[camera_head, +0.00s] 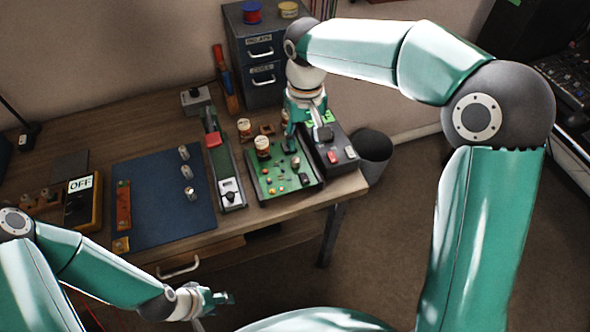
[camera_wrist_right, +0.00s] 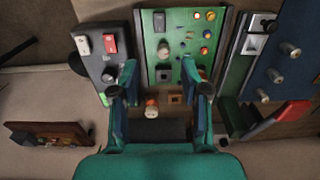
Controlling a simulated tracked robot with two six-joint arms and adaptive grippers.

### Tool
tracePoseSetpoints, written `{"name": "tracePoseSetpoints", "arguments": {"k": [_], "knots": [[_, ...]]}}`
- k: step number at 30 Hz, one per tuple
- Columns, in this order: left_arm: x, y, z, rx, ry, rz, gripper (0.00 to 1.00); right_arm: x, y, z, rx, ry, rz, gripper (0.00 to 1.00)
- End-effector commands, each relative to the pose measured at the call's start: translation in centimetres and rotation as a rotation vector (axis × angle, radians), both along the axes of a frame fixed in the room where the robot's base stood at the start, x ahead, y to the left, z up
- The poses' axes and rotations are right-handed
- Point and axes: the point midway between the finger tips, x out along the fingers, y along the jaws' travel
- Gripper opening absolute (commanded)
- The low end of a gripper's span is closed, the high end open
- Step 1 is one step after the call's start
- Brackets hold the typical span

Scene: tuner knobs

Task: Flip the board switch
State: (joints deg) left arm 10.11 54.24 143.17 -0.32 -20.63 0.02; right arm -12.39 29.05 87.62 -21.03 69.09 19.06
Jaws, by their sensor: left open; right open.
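The green circuit board (camera_head: 268,187) lies on the desk with small coloured parts and dark blocks. It also fills the middle of the right wrist view (camera_wrist_right: 177,70). A black block (camera_wrist_right: 159,21) sits near its end there; I cannot tell whether it is a switch. A yellow-edged box (camera_head: 97,205) at the left carries a sign (camera_head: 80,184) reading OFF. My right gripper (camera_head: 304,128) is open and empty above the rear of the green board and the black switch box; its fingers (camera_wrist_right: 160,85) straddle the board's rear end. My left gripper (camera_head: 218,299) is open, in front of the desk.
The black box (camera_head: 325,163) right of the board bears a red rocker (camera_head: 333,156) and a white one (camera_head: 350,152). A long slider unit (camera_head: 223,165) stands left of the board, beside a blue panel (camera_head: 158,200) with metal knobs. A drawer cabinet (camera_head: 262,60) stands behind.

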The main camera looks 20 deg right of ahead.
Motion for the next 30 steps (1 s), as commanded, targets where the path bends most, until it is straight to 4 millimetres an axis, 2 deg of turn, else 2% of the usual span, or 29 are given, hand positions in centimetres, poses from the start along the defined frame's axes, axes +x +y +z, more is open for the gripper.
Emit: {"name": "tracePoseSetpoints", "arguments": {"k": [1, 9, 15, 21, 30], "knots": [[0.0, 0.0, 0.0, 0.000, 0.000, 0.000, 0.46, -0.1, -0.1, -1.2, -0.001, 0.005, 0.000, 0.46], [0.0, 0.0, 0.3, 0.000, 0.000, 0.000, 0.46, -0.2, 0.0, -7.0, -0.001, 0.006, 0.001, 0.46], [0.0, 0.0, 0.6, 0.000, 0.000, 0.000, 0.46, -0.1, 0.0, -10.3, 0.000, 0.004, 0.001, 0.46], [0.0, 0.0, 0.7, 0.000, 0.000, 0.000, 0.46, -0.1, 0.0, -11.8, 0.001, 0.002, 0.000, 0.46], [0.0, 0.0, 0.7, 0.000, 0.000, 0.000, 0.46, 0.0, 0.0, -11.9, 0.001, 0.001, 0.000, 0.46]]}}
